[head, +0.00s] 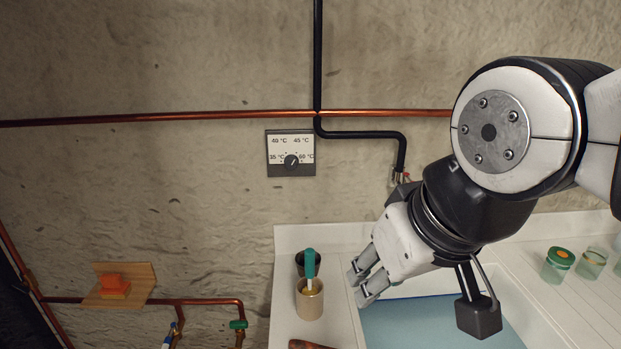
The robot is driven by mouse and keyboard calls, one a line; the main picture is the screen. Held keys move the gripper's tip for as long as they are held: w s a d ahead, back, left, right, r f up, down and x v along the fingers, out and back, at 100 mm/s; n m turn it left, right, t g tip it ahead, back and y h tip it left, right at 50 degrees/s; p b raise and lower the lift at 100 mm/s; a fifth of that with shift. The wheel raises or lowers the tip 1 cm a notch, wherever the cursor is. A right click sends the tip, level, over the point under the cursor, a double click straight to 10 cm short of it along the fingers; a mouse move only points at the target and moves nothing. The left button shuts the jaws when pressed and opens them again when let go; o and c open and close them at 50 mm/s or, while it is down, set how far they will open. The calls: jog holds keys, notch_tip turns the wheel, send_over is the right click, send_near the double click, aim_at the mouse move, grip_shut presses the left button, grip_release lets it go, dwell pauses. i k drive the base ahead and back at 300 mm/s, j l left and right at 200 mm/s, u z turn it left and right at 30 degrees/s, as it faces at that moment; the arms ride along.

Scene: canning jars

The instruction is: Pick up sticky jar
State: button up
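Several small greenish glass jars stand on the white ribbed drainboard at the right of the head view. One jar (555,271) has a green-rimmed lid with an orange top. Beside it is a jar (592,264) that seems to have no lid, and another is cut off by the right edge. I cannot tell from this view which is sticky.
A blue-bottomed sink (430,325) lies below my arm. On the counter at its left stand a tan cup (310,304) with a green-handled brush and a dark cup (300,263) behind. A wall shelf (134,283) holds an orange sponge. A thermostat (291,153) and pipes run along the wall.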

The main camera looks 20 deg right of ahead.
aim_at(593, 262)
jog(key=l+z, duration=0.15)
jog(key=z, duration=0.2)
jog(key=l+z, duration=0.1)
jog(key=z, duration=0.3)
jog(key=j+z, duration=0.1)
jog(key=z, duration=0.75)
jog(key=k+j+z, duration=0.1)
jog(key=z, duration=0.3)
